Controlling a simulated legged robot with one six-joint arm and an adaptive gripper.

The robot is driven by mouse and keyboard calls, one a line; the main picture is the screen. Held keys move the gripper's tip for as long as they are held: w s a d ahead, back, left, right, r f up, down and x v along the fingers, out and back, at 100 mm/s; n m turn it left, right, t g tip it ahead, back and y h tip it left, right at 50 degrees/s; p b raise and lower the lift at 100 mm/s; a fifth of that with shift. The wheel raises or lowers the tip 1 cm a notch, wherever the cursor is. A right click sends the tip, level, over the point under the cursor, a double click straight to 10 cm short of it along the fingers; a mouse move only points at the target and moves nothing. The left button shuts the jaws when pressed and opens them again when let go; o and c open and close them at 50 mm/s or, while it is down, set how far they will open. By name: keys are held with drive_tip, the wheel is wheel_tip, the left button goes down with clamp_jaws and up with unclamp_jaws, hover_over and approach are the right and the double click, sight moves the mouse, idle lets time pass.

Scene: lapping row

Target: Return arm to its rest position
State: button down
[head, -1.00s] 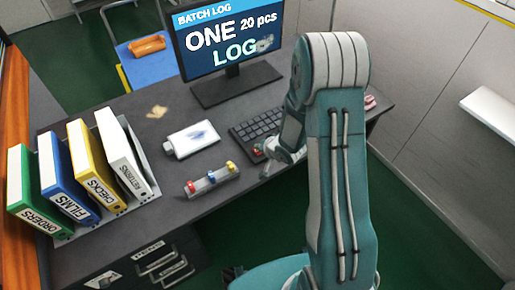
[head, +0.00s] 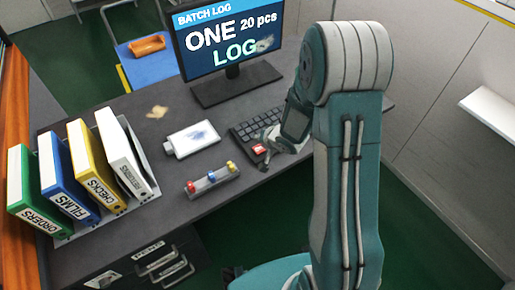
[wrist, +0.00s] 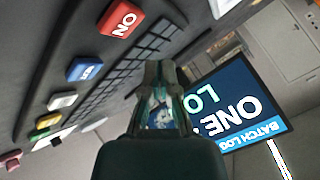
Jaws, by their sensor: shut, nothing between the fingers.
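My arm stands over the right part of the dark desk (head: 110,108) in the head view. My gripper (head: 268,138) is above the near left part of the keyboard (head: 243,131), close to the red NO key (head: 259,149). In the wrist view my gripper (wrist: 160,66) points up the picture with its fingers together and nothing between them. The keyboard (wrist: 120,82) and the red NO key (wrist: 122,18) show beyond it to the left. My arm hides the right part of the keyboard in the head view.
A monitor (head: 228,42) stands behind the keyboard. Green floor is open at right.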

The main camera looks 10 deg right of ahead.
drive_tip(key=shift+r, duration=1)
drive_tip(key=shift+d+r, duration=0.1)
drive_tip(key=shift+r, duration=0.25)
drive_tip(key=s+d+r+n+h, duration=0.1)
drive_tip(key=s+d+r+h, duration=0.15)
drive_tip(key=r, duration=0.55)
drive_tip(key=s+d+r+h, duration=0.2)
drive_tip(key=s+r+h, duration=0.15)
drive_tip(key=r, duration=0.45)
drive_tip(key=s+a+r+n+g, duration=0.1)
drive_tip(key=s+r, duration=0.1)
drive_tip(key=s, duration=0.5)
drive_tip(key=s+a+r+n+g+y, duration=0.1)
drive_tip(key=s+a+r, duration=0.1)
drive_tip(key=s, duration=0.5)
drive_tip(key=s+a+r+n+y, duration=0.1)
drive_tip(key=s+r, duration=0.3)
drive_tip(key=s, duration=0.3)
drive_tip(key=shift+a+r+g, duration=0.25)
drive_tip(key=shift+a+g, duration=0.15)
